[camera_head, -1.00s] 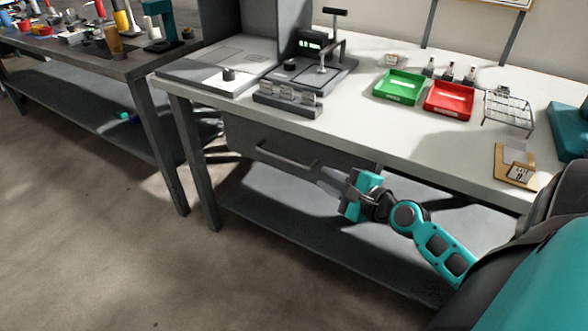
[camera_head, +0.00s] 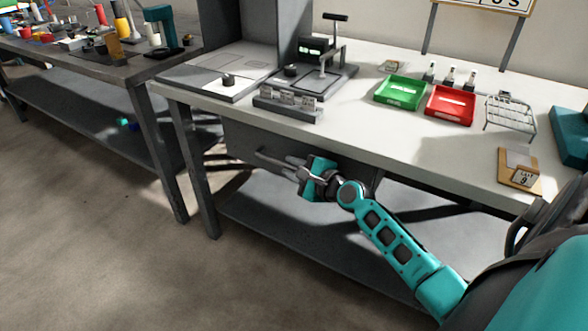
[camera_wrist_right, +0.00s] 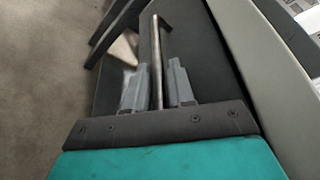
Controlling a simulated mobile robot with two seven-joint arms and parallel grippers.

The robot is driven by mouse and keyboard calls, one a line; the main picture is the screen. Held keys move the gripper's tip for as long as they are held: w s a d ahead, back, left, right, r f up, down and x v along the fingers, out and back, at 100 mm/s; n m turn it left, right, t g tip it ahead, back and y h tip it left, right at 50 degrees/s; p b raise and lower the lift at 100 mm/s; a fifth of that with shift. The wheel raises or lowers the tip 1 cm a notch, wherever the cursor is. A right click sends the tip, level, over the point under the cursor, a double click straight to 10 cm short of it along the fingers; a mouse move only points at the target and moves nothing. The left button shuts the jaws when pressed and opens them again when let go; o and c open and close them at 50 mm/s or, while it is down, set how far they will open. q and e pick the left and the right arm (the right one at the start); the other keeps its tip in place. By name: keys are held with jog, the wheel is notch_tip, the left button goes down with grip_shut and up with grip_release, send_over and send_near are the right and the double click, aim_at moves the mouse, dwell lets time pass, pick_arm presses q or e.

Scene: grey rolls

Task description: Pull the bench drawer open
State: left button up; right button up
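The bench drawer (camera_head: 243,143) is a dark grey box under the bench top, and it looks closed. Its bar handle (camera_head: 268,158) runs across the drawer front. In the right wrist view the handle (camera_wrist_right: 157,62) lies lengthwise between the two finger pads. My right gripper (camera_head: 294,167) is at the handle's right part in the head view. My left gripper is not in view.
The bench top (camera_head: 400,133) carries a press (camera_head: 310,72), a green tray (camera_head: 400,91), a red tray (camera_head: 450,105) and a wire rack (camera_head: 510,115). A lower shelf (camera_head: 290,235) lies below the drawer. Open floor is in front of the bench.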

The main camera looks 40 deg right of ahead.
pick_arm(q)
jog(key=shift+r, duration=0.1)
pick_arm(e)
jog(key=shift+c, duration=0.3)
grip_shut()
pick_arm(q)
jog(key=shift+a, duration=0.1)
